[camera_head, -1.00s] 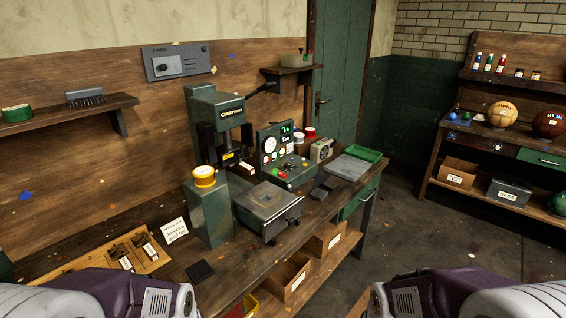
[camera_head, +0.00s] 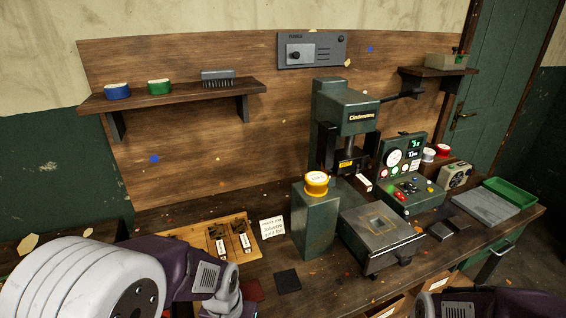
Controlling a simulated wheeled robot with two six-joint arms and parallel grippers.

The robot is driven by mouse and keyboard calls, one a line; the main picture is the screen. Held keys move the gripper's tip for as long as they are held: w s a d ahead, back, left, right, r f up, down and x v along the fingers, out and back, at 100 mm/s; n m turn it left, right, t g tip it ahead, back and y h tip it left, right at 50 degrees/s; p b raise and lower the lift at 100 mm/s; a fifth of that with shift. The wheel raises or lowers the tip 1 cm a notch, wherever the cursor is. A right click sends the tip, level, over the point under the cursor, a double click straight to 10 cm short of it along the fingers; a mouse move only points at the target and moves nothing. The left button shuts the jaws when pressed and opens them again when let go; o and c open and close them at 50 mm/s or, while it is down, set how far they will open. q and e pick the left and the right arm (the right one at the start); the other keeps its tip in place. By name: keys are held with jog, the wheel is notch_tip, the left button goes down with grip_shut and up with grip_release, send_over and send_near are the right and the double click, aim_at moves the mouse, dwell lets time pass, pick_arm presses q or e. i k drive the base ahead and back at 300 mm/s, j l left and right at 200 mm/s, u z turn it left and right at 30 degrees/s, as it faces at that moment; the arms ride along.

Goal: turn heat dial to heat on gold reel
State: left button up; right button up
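A green control box (camera_head: 410,190) stands on the bench right of the press. Its face has a white round dial (camera_head: 394,157), a smaller round dial, a lit green display and coloured buttons. I cannot tell which is the heat dial, and its markings are too small to read. A gold-yellow reel with a pale top (camera_head: 317,182) sits on a green pillar (camera_head: 315,225) left of the box. My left arm reaches in at the lower left, and my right arm shows at the lower right edge. Neither gripper's fingers are in view. Neither arm touches the box or reel.
The green press (camera_head: 346,108) stands behind the pillar. A metal plate unit (camera_head: 381,237) is in front of the control box. A wooden tool board (camera_head: 190,234) and a small card (camera_head: 272,229) lie left. A green tray (camera_head: 511,193) is at the right end. A shelf (camera_head: 172,96) hangs above.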

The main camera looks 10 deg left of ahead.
aim_at(408, 186)
jog(key=i+u, duration=0.1)
jog(key=i+l+u, duration=0.15)
jog(key=l+u, duration=0.2)
jog(key=l, duration=0.45)
jog(key=l+u, duration=0.3)
jog(key=l, duration=0.5)
jog(key=l+u, duration=0.35)
jog(key=l, duration=0.45)
jog(key=k+l+u, duration=0.15)
jog(key=l+u, duration=0.2)
jog(key=l, duration=0.45)
